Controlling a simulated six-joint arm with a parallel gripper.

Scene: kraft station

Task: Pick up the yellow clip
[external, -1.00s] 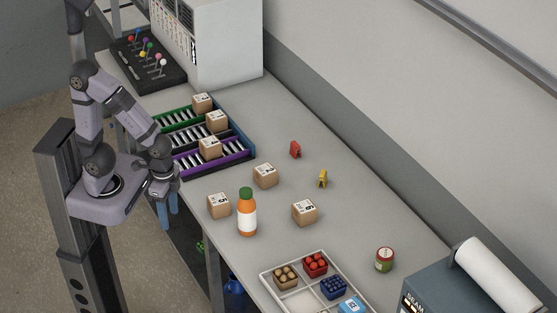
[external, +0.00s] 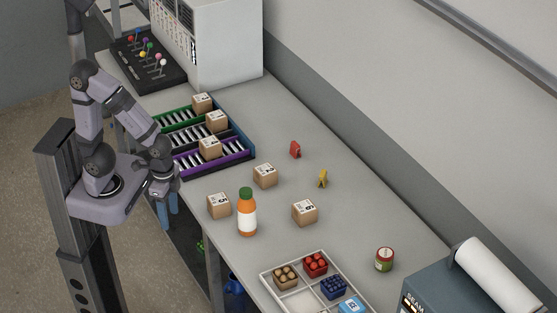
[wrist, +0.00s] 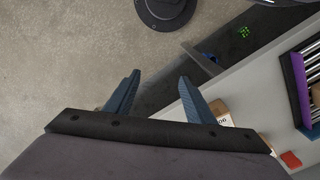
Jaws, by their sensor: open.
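The small yellow clip (external: 322,179) stands on the grey table in the external view, right of the middle and toward the wall side. It is not recognisable in the wrist view. My gripper (external: 168,208) hangs off the table's left edge in the external view, far from the clip. In the wrist view my gripper's two blue fingers (wrist: 160,88) are spread apart with nothing between them, over the floor beside the table.
A red clip (external: 295,149) stands behind the yellow one. Cardboard boxes (external: 304,213) and an orange bottle (external: 247,214) stand between my arm and the yellow clip. Roller lanes (external: 216,167) lie at the back left, a divided tray (external: 265,276) at the front. A jar (external: 384,260) stands right.

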